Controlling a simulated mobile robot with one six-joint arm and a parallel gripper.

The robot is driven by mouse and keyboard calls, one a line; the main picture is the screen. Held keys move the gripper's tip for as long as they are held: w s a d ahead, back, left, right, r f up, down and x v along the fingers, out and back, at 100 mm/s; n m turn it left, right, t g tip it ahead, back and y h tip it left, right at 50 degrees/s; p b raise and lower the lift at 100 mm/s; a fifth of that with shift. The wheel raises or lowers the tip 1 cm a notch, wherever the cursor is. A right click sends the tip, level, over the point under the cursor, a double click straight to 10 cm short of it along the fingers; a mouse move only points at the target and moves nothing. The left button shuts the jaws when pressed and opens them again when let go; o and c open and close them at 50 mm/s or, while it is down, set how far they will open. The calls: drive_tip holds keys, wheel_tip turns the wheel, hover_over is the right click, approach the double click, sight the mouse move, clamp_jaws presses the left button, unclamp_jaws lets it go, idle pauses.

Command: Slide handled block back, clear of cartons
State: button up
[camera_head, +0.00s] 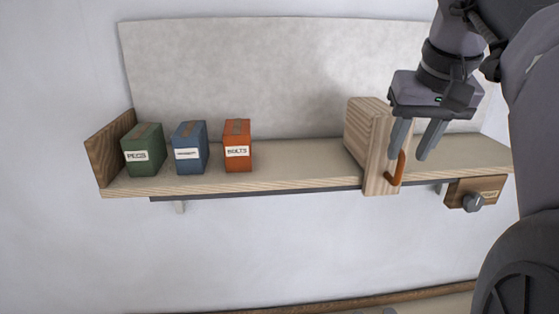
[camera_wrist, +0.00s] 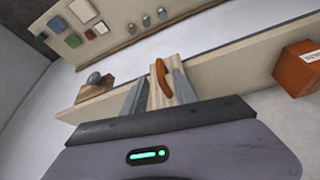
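The handled block (camera_head: 376,160) is pale striped wood and stands upright on the shelf's right part, its front face hanging over the front edge. An orange handle (camera_head: 396,172) is on its front; the handle also shows in the wrist view (camera_wrist: 163,77). My gripper (camera_head: 409,155) is open, its two grey fingers apart in front of the block. In the wrist view the handle appears between the fingers; I cannot tell whether they touch it. Three cartons stand toward the left: green PEGS (camera_head: 144,157), blue (camera_head: 189,155) and orange BOLTS (camera_head: 238,152). The orange carton shows at the wrist view's right (camera_wrist: 298,68).
The shelf (camera_head: 300,160) has a wooden left end wall (camera_head: 107,147) and a grey back panel (camera_head: 260,75). Its surface between the orange carton and the block is clear. A wooden box with a grey knob (camera_head: 474,197) hangs below the shelf's right end.

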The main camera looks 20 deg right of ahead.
sight(400, 164)
drive_tip(key=b+x, duration=0.1)
drive_tip(key=x, duration=0.4)
drive_tip(key=shift+a, duration=0.2)
drive_tip(key=shift+a+f, duration=0.15)
drive_tip(key=shift+a, duration=0.15)
drive_tip(key=shift+w+d+f, duration=0.15)
drive_tip(key=shift+w+d, duration=0.05)
drive_tip(key=shift+d, duration=0.25)
drive_tip(key=shift+w+d+f, duration=0.15)
drive_tip(key=shift+w+d, duration=0.05)
drive_tip(key=shift+d, duration=0.2)
drive_tip(key=shift+s+a+r, duration=0.1)
drive_tip(key=shift+s+a, duration=0.05)
drive_tip(key=shift+a, duration=0.35)
clamp_jaws()
drive_tip(key=shift+d, duration=0.25)
drive_tip(key=shift+a, duration=0.1)
